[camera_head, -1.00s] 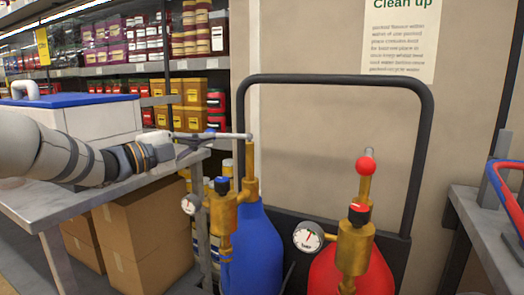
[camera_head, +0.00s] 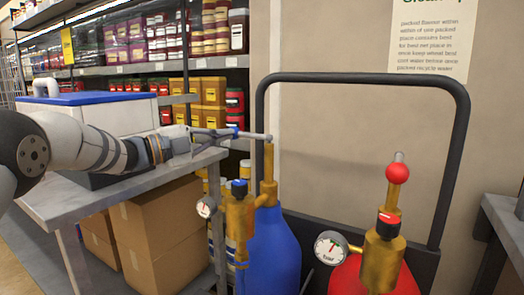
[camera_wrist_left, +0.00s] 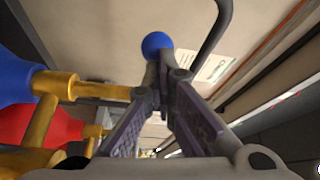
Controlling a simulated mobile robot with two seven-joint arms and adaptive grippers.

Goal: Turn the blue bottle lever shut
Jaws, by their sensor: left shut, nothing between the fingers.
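The blue bottle (camera_head: 272,250) stands on the cart with a brass valve (camera_head: 239,215) and stem (camera_head: 269,175). Its grey lever (camera_head: 254,135) sticks out roughly level to the left from the stem top. A blue ball (camera_head: 236,131) on the lever shows beside my left gripper (camera_head: 212,134), partly covered. In the left wrist view the blue ball (camera_wrist_left: 157,43) lies just beyond the fingertips (camera_wrist_left: 166,76), which meet with nothing between them. The lever there is largely hidden behind the fingers; contact cannot be told. My right gripper is out of view.
The red bottle (camera_head: 350,280) stands to the right, its red ball (camera_head: 397,173) up on its stem. A black cart handle (camera_head: 365,80) arches behind both. A grey table (camera_head: 110,198) with a blue-lidded box (camera_head: 100,105) lies under my left arm.

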